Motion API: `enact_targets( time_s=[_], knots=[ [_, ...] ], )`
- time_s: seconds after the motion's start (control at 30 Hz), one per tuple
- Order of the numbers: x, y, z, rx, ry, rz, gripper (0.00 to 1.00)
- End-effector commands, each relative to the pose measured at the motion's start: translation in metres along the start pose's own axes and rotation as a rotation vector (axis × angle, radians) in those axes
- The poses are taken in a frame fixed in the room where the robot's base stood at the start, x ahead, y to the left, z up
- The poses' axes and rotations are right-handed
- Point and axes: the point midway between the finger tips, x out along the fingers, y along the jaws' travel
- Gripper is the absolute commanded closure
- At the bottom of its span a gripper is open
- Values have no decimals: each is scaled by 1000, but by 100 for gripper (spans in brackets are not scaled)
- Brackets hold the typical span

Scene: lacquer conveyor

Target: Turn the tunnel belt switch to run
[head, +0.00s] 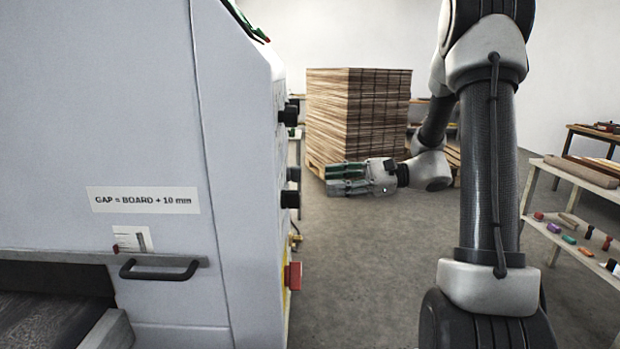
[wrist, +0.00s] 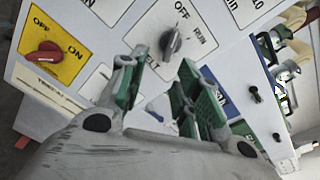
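The tunnel belt switch (wrist: 171,42) is a dark grey knob on a white plate marked OFF and RUN, with partly hidden lettering ending "ELT". Its pointer seems to lean toward OFF, but the small, tilted view leaves this uncertain. My gripper (wrist: 160,92) has green-padded fingers, apart and empty, on either side below the knob in the wrist view; they do not touch it. In the head view my gripper (head: 330,180) points left toward the side face of the white machine (head: 245,170), where dark knobs (head: 290,198) stick out edge-on. Which one is the belt switch I cannot tell.
A red rotary switch (wrist: 45,55) on a yellow OFF/ON plate is left of the belt switch. Smaller black knobs (wrist: 253,95) are to the right. A board stack (head: 358,115) stands behind my gripper; a shelf (head: 575,235) stands at right. Floor between is clear.

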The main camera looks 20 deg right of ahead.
Motion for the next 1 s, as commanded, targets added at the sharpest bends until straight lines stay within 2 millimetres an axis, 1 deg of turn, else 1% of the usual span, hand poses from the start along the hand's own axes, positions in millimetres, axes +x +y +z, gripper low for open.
enact_targets(
  time_s=[0.03, 0.13, 0.27, 0.4, 0.5, 0.6, 0.73, 0.93, 0.97, 1.0],
  knots=[
    [2, -7, 6, 2, -28, -26, 67],
    [8, -10, 16, 15, -67, -39, 67],
    [25, -10, 18, 19, -70, -34, 67],
    [50, -10, 20, 18, -69, -32, 67],
    [65, -11, 20, 19, -67, -32, 67],
    [75, -11, 21, 19, -67, -33, 67],
    [81, -11, 21, 19, -65, -34, 67],
    [81, -11, 21, 19, -64, -35, 67],
    [81, -11, 21, 19, -64, -35, 69],
    [81, -11, 21, 19, -64, -35, 76]
  ],
)
